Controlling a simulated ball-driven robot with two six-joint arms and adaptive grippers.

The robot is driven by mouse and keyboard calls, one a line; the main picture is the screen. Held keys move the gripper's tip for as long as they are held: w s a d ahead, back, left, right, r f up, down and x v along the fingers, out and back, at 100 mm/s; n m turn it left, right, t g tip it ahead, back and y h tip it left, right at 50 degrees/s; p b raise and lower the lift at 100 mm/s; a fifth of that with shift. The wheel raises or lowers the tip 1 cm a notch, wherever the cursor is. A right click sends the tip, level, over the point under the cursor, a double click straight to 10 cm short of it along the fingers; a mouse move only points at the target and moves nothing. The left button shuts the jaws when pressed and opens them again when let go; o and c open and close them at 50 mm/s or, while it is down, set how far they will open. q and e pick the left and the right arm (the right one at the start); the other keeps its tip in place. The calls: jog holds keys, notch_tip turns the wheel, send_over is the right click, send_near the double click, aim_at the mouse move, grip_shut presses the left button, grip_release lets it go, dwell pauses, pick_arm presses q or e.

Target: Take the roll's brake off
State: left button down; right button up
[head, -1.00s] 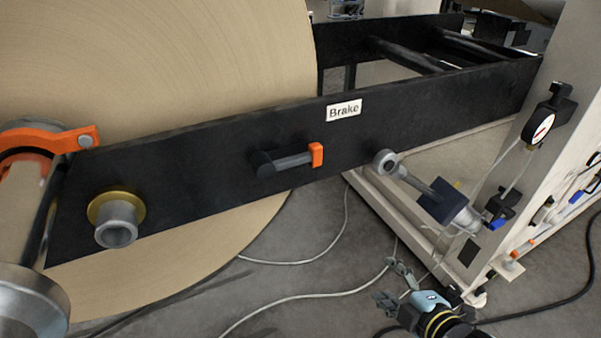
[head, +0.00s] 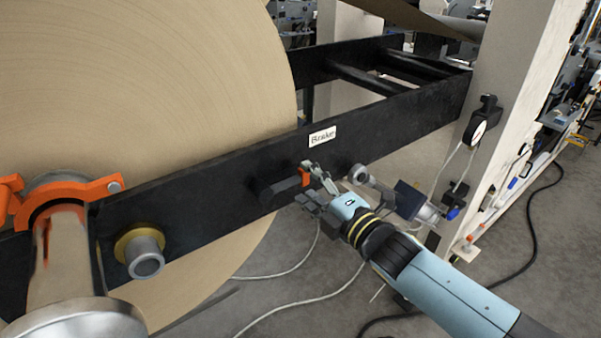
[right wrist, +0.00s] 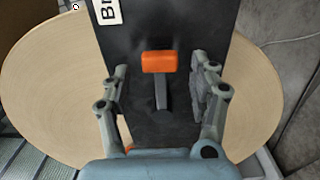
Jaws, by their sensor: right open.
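The brake lever (head: 282,189) is a dark handle with an orange tip (head: 305,177), mounted on the black side arm below the white "Brake" label (head: 322,136). My right gripper (head: 308,184) is at the lever's tip end, with its fingers open. In the right wrist view the orange tip (right wrist: 158,62) and dark shaft (right wrist: 162,95) lie between the two open fingers (right wrist: 160,90), with a gap on each side. The big brown paper roll (head: 150,90) stands behind the black arm. My left gripper is not in view.
The black arm (head: 400,118) runs to a pale machine frame (head: 500,100) at right. An orange clamp (head: 75,200) holds the roll's shaft at left. Cables lie on the floor.

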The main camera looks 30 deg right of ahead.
aim_at(305, 180)
jog(key=shift+w+a, duration=0.2)
jog(key=shift+w, duration=1.4)
jog(key=shift+c, duration=0.4)
grip_shut()
